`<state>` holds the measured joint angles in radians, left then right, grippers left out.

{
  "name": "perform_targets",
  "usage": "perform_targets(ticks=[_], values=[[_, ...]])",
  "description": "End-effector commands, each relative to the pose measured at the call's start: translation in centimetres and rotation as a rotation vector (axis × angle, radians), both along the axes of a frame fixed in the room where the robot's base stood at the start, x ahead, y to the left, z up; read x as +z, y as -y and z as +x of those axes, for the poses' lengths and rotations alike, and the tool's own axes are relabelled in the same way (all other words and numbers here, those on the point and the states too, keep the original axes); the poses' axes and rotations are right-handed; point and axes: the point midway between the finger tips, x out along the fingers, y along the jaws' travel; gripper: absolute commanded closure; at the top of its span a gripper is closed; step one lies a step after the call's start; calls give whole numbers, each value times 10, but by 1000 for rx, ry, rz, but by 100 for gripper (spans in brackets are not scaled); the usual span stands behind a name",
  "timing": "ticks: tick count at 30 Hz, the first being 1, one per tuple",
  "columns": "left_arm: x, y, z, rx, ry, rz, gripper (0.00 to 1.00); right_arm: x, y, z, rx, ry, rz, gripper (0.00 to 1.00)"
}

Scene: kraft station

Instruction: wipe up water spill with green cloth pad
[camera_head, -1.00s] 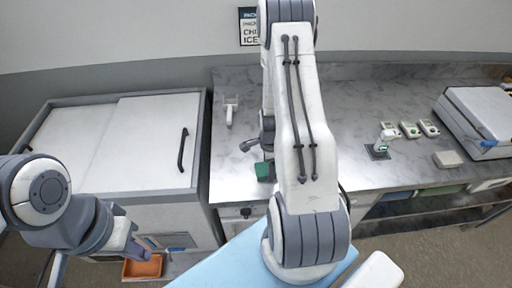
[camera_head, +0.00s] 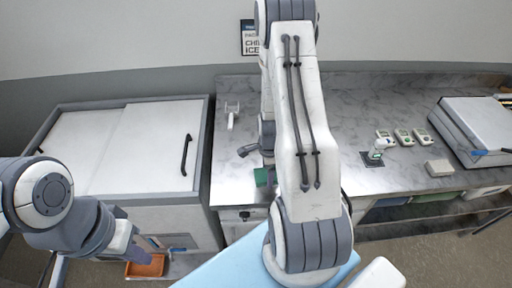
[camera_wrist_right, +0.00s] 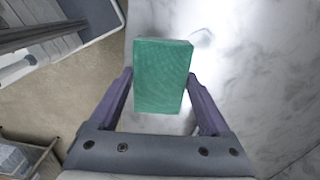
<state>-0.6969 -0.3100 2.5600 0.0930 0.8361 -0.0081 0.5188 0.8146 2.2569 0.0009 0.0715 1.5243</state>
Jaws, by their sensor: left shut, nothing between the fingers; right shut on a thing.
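The green cloth pad (camera_wrist_right: 160,75) fills the upper middle of the right wrist view, held between the two purple fingers of my right gripper (camera_wrist_right: 160,77). It also shows at the counter's front edge in the head view (camera_head: 261,177). In that view my right arm hides most of the right gripper. In the wrist view a faint clear patch (camera_wrist_right: 203,38), perhaps the water spill, lies on the marbled counter just beyond the pad's upper right corner. I cannot tell whether the pad touches the counter. My left gripper (camera_head: 148,250) is shut and empty at lower left, above an orange tray.
A white chest with a dark handle (camera_head: 187,155) stands left of the counter (camera_head: 330,110). A white scoop-like tool (camera_head: 231,115) lies at the counter's back left. Small devices (camera_head: 403,137), a white block (camera_head: 439,168) and a large grey box (camera_head: 480,125) are on the right.

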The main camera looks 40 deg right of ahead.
Motion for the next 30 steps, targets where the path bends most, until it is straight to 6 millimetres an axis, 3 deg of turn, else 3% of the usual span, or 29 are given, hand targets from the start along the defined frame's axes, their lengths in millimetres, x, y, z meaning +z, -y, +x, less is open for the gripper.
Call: perform_targets(ticks=[3,8,25,30], values=[[13,0,0,0,0,0,100,15,1,0,-2,1,0,71],[19,0,0,1,0,0,100,24,2,-1,-4,1,0,71],[19,0,0,1,0,0,100,23,3,-1,-3,1,0,71],[10,0,0,1,0,0,100,18,-9,7,150,2,-1,71]])
